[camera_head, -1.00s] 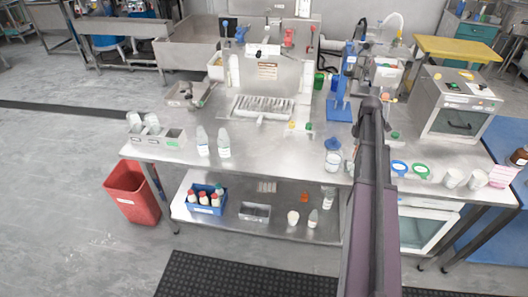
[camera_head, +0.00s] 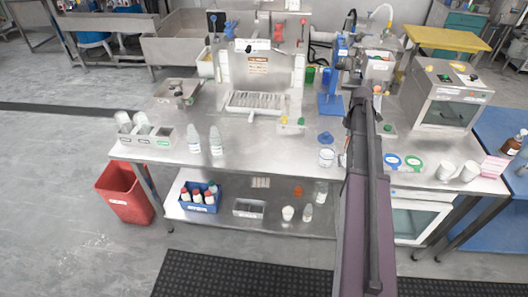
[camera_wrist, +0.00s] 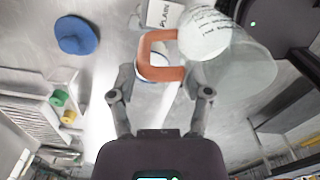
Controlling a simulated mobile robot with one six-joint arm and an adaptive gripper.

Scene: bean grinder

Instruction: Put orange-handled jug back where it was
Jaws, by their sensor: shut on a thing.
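My gripper (camera_wrist: 158,74) is shut on the orange handle, with one finger on each side. The jug body lies tilted to the right in that view. In the head view my arm hides the gripper and most or all of the jug. I cannot tell whether the jug touches the steel table (camera_head: 270,158).
A clear jar (camera_head: 326,157) and a blue lid (camera_head: 325,137) stand just left of my arm. The lid also shows in the wrist view (camera_wrist: 77,36). Blue and green rings (camera_head: 402,162) and white cups (camera_head: 457,171) are to the right. Table space left of the jar is clear.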

